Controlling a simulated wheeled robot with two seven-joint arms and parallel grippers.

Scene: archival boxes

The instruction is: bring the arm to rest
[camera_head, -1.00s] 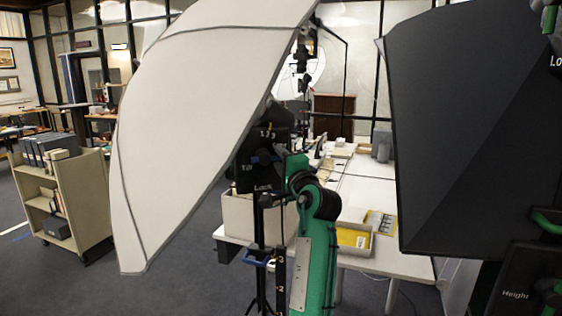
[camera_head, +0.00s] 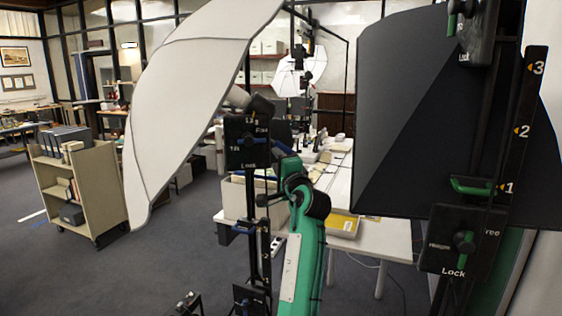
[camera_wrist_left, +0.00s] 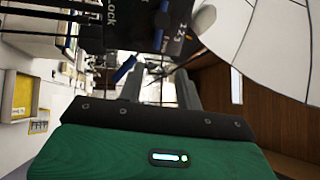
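My left arm (camera_head: 305,255) comes up from the bottom middle of the head view as a green link. It bends at a dark joint close beside the black light stand. I cannot make out its fingertips there. In the left wrist view my left gripper (camera_wrist_left: 158,88) shows two grey fingers with a gap between them and nothing held. A black panel marked Lock (camera_wrist_left: 120,25) is close in front of and above the fingers. It cannot be told whether they touch. My right gripper is in neither view.
A white umbrella (camera_head: 190,90) and the stand's black knob panel (camera_head: 248,143) stand close by. A large black softbox (camera_head: 400,130) fills the right. A white table (camera_head: 385,237) with a yellow tray (camera_head: 343,224) is behind. A book cart (camera_head: 90,190) stands left, with open floor before it.

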